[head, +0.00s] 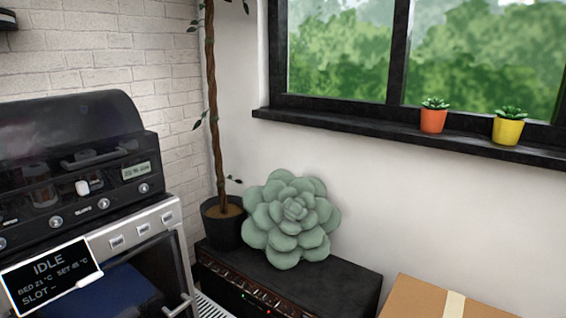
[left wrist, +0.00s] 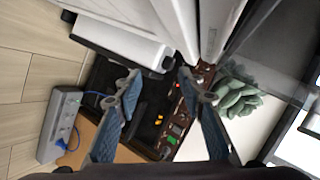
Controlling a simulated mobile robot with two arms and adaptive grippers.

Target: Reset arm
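My left gripper (left wrist: 160,82) shows in the left wrist view, with its two blue-grey fingers spread apart and nothing between the tips. Behind the fingers is a dark device with small lit lamps (left wrist: 158,118). The head view shows neither of my grippers. My right gripper appears in no view.
In the head view, a machine with a dark hood (head: 70,140) and an IDLE screen (head: 50,272) stands left. A succulent (head: 292,218) and potted plant (head: 222,222) sit on a black unit (head: 335,288). A cardboard box (head: 425,298) is right. A power strip (left wrist: 60,127) lies on the floor.

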